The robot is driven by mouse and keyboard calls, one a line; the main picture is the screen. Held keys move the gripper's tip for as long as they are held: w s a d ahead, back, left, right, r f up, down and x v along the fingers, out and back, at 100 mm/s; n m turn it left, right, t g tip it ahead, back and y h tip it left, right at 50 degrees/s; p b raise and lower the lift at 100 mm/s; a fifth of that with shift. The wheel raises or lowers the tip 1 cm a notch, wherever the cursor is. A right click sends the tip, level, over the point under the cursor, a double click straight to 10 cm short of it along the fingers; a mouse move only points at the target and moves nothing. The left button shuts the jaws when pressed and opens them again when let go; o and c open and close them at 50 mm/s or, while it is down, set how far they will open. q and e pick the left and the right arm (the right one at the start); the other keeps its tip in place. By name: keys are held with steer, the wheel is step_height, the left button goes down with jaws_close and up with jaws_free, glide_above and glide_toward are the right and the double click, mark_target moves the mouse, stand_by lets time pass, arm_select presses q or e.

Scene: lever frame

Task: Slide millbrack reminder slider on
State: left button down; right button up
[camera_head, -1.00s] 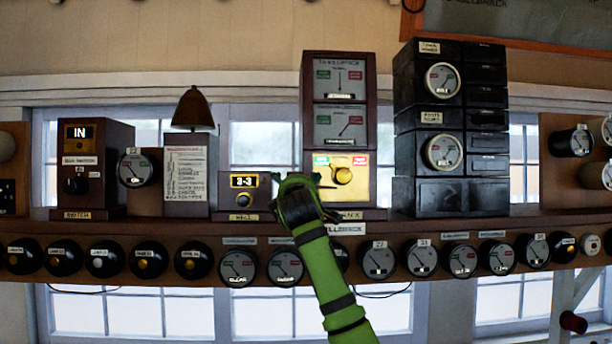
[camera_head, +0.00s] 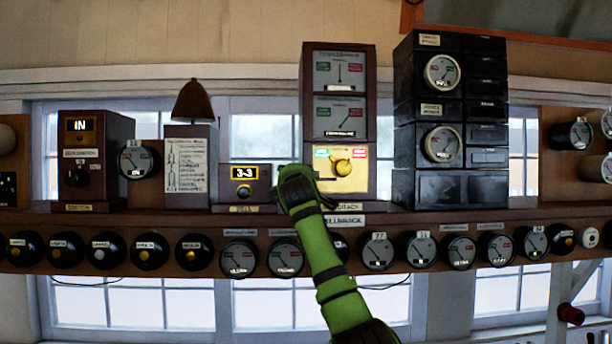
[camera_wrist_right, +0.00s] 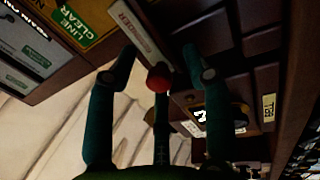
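The Millbrack instrument (camera_head: 308,100) is a tall brown case on the shelf, with two dials above a lit yellow panel (camera_head: 340,168). In the right wrist view a pale label ending in "INDER" (camera_wrist_right: 135,27) runs along a brown case edge, with a red knob (camera_wrist_right: 158,78) at its lower end. My right gripper (camera_head: 296,182) is at the lower left side of this case. In the wrist view its fingers (camera_wrist_right: 160,62) stand apart on both sides of the red knob, a third below it; I see no clear grip. My left gripper is out of view.
The 3-3 bell box (camera_head: 244,184) stands close left of my right gripper. A black stack of instruments (camera_head: 450,125) stands to the right. A row of round dials and plungers lines the shelf front (camera_head: 170,222).

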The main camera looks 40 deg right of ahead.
steer(key=shift+s+r, duration=0.1)
steer(key=shift+r, duration=0.1)
steer(key=c, duration=0.5)
steer(key=shift+o, duration=0.2)
